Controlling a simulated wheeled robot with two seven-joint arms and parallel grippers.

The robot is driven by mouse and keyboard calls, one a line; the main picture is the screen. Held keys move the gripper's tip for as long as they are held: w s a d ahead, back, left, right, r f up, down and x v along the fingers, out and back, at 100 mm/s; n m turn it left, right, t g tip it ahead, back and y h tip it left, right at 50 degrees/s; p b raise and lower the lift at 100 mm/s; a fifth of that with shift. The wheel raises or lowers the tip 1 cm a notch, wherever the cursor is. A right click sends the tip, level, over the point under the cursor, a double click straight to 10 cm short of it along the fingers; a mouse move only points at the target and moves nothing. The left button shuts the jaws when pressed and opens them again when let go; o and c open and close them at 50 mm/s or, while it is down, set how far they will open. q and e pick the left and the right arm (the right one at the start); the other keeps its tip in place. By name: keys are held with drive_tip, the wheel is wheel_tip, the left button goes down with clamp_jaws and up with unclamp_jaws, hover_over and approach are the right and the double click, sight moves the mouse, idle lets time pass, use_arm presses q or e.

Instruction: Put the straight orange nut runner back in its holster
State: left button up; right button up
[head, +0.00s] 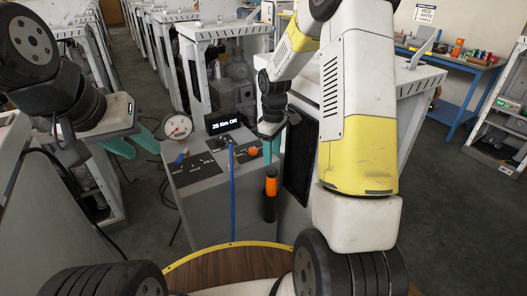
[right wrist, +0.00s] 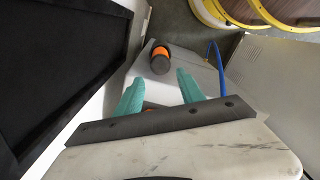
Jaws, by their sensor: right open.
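The straight orange nut runner (head: 271,187) stands upright at the right side of the grey pedestal, orange with a dark top. Its lower end goes into a dark sleeve (head: 269,210) that looks like the holster; how deep it sits I cannot tell. My right gripper (head: 269,152) is above the nut runner, fingers pointing down. In the right wrist view the teal fingers (right wrist: 158,90) are apart with nothing held, and the nut runner's dark end and orange band (right wrist: 161,61) show beyond them. My left gripper (head: 136,147) is at the left, fingers apart and empty.
The grey pedestal (head: 207,205) carries a gauge (head: 178,126), a display reading "25 Nm OK" (head: 223,124) and another orange item (head: 253,151). A blue hose (head: 232,195) hangs down its front. A dark panel (head: 298,155) stands close on the right.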

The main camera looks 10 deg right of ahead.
drive_tip(key=shift+r, duration=0.5)
drive_tip(key=s+a+r+m+t+y, duration=0.1)
drive_tip(key=s+r+m+t, duration=0.15)
drive_tip(key=s+r, duration=0.6)
drive_tip(key=s+r+m+t, duration=0.2)
drive_tip(key=s+r+m, duration=0.3)
drive_tip(key=r, duration=0.6)
drive_tip(key=s+a+r+m+t+y, duration=0.1)
drive_tip(key=s+r+m, duration=0.1)
drive_tip(key=s, duration=0.8)
drive_tip(key=shift+s+a+r+t, duration=0.2)
drive_tip(key=shift+s+r+t, duration=0.1)
drive_tip(key=shift+s+t, duration=0.05)
